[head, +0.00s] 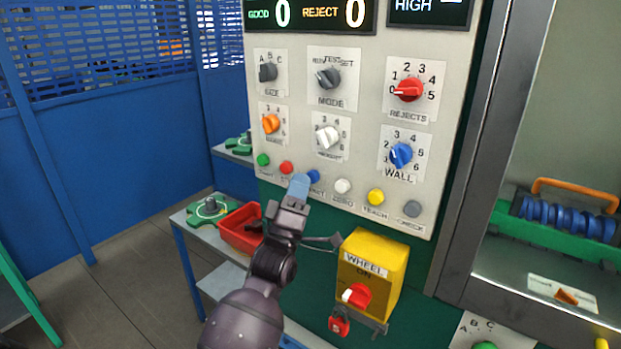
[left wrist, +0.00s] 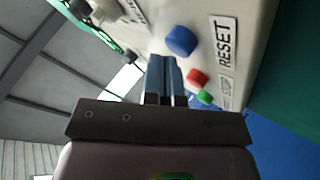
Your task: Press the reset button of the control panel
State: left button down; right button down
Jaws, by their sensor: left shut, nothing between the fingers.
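The control panel (head: 366,140) is a pale upright board with rows of knobs and a lower row of coloured push buttons. The blue button (head: 313,177) is partly hidden behind my left fingertips in the head view. In the left wrist view, the blue button (left wrist: 182,41) has the label RESET (left wrist: 226,43) beside it. My left gripper (head: 299,184) is shut and empty, its bluish fingertips close to the blue button. In the left wrist view, the fingertips (left wrist: 163,60) lie just below the button. I cannot tell whether they touch it. My right gripper is not in view.
A red button (head: 286,168) and a green button (head: 263,160) sit left of it; white (head: 343,186), yellow (head: 376,197) and grey (head: 412,209) buttons sit right. A yellow box (head: 372,268) with a red knob projects below. A red tray (head: 240,228) stands lower left.

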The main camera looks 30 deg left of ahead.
pick_arm(q)
jog(key=shift+w, duration=0.1)
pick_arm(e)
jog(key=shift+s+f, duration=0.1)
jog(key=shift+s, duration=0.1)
pick_arm(q)
jog(key=shift+w, duration=0.15)
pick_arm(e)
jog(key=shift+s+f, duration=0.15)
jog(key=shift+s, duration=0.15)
pick_arm(q)
jog(key=shift+w, duration=0.1)
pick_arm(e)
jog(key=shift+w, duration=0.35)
pick_arm(q)
jog(key=shift+s+p, duration=0.3)
jog(key=shift+s, duration=0.55)
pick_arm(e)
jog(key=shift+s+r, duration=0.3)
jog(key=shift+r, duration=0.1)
pick_arm(q)
jog(key=shift+s, duration=0.1)
